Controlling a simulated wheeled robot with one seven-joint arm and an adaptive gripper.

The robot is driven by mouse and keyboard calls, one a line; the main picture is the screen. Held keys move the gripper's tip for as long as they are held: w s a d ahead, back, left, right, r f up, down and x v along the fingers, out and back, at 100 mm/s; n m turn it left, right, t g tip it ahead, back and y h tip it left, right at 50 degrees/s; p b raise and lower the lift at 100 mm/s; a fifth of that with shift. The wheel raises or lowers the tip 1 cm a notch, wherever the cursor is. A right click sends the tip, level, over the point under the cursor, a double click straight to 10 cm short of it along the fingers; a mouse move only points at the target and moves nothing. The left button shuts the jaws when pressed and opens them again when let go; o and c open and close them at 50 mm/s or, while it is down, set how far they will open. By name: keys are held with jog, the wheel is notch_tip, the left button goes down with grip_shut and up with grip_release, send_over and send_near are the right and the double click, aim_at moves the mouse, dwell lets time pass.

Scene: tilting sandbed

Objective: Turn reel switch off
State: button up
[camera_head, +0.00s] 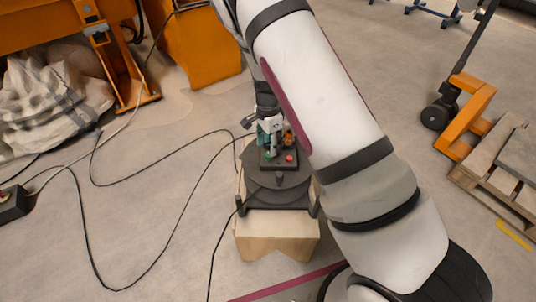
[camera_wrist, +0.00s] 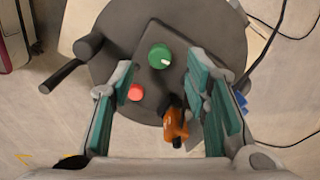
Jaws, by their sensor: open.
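The reel switch is a round green knob (camera_wrist: 160,56) with a short white mark, on a dark panel atop a black cable reel (camera_wrist: 225,35). A red button (camera_wrist: 136,92) sits on the same panel, below and left of the knob in the wrist view. My gripper (camera_wrist: 160,68) is open above the panel, its teal fingers either side of the knob and apart from it in the picture. In the head view my gripper (camera_head: 270,134) is just over the reel (camera_head: 270,197). There the red button (camera_head: 289,157) shows; the knob is small and hard to make out.
An orange plug (camera_wrist: 175,125) sticks up between my fingers, near the right one. A crank handle (camera_wrist: 65,75) juts from the reel. The reel stands on a wooden block (camera_head: 275,238). Black cables (camera_head: 140,286) cross the floor. An orange pallet truck (camera_head: 468,105) stands right.

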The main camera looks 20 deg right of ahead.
aim_at(268, 154)
jog(key=shift+f+b, duration=0.55)
jog(key=shift+f, duration=1.55)
grip_shut()
